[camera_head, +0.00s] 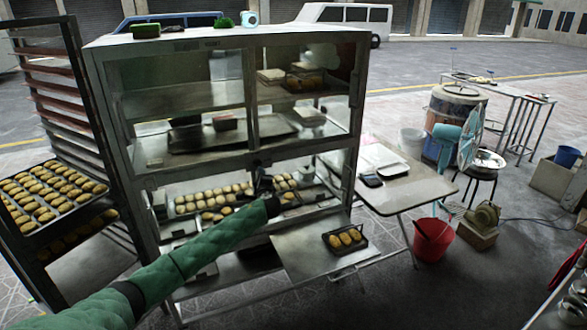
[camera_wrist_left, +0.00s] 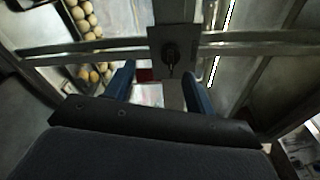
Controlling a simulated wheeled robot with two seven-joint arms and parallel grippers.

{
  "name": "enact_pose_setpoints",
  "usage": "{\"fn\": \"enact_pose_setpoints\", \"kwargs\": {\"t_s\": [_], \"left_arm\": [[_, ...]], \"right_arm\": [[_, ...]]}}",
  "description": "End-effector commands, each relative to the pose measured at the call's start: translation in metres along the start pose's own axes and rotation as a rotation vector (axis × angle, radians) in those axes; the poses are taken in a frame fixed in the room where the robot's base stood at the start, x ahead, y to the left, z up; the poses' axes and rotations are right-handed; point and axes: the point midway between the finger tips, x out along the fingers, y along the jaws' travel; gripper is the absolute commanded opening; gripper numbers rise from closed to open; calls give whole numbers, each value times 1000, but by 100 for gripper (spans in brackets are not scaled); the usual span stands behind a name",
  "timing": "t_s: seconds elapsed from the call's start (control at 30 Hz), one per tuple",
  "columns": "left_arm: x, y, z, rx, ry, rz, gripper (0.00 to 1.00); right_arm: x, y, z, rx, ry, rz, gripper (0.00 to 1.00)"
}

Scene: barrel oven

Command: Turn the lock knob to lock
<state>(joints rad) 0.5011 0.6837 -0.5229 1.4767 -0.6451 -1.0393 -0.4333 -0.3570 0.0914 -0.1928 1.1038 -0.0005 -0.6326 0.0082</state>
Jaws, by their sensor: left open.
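The lock knob (camera_wrist_left: 170,54) is a small dark knob on a square metal plate (camera_wrist_left: 160,36), on the metal frame of the glass-fronted cabinet (camera_head: 350,110). In the left wrist view it sits just beyond and between the fingertips of my left gripper (camera_wrist_left: 159,74). The two blue fingers are apart with nothing between them, and I see no contact with the knob. In the head view my left gripper (camera_head: 265,184) is a dark shape in front of the middle of the cabinet, at the end of the green-sleeved arm. My right gripper is not in view.
Buns lie on trays (camera_head: 215,200) inside the cabinet. A tall rack (camera_head: 60,200) is at the left. A folding table (camera_head: 405,190) and red bucket (camera_head: 432,240) are at the right.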

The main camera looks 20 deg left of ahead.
Motion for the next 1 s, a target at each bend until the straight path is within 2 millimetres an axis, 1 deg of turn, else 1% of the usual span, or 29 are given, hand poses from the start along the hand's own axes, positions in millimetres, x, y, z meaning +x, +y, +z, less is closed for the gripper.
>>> {"fn": "enact_pose_setpoints", "kwargs": {"t_s": [0.07,0.2,0.37,0.47,0.57,0.67,0.9,1.0], "left_arm": [[2,-3,5,77,-20,-25,54],[2,-9,8,186,-39,-53,54],[2,-9,8,259,-42,-53,54],[3,-10,8,284,-43,-52,54],[10,-12,8,289,-43,-52,54],[22,-14,10,288,-44,-50,54],[56,-16,11,288,-43,-51,54],[66,-15,10,287,-43,-50,54]], "right_arm": [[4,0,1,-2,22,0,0],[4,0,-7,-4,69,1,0],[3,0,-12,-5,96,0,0],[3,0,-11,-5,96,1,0],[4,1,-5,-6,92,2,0],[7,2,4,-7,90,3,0],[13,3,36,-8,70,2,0],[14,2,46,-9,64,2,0]]}}
